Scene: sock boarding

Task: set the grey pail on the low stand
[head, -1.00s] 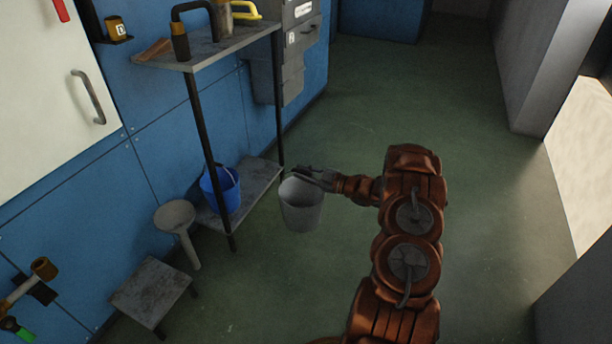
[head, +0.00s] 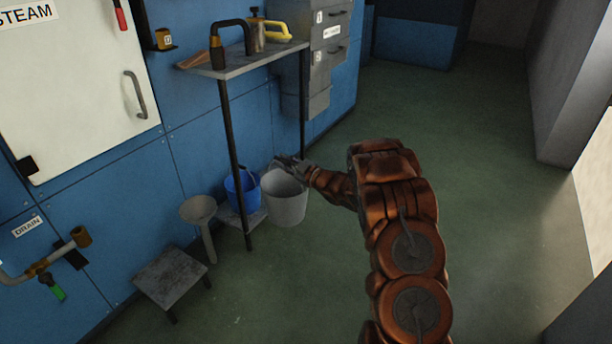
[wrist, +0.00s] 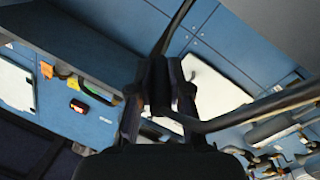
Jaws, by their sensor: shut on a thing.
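The grey pail (head: 285,203) hangs upright from my gripper (head: 284,163), which is shut at its rim or handle; the exact hold is too small to tell. The pail is in front of the shelf unit's lower right side and overlaps the blue pail's right edge in the head view. The low stand (head: 168,277), a small square grey stool with dark legs, is at the lower left, with its top bare. In the wrist view, my gripper's dark fingers (wrist: 158,88) are close together; the pail is not clearly visible there.
The blue pail (head: 243,191) sits on the lower shelf (head: 232,218) of the shelf unit. A grey funnel-like thing (head: 199,210) stands between the shelf and stand. A dark shelf post (head: 236,170) rises there. Tools lie on the upper shelf (head: 245,63). Green floor is open to the right.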

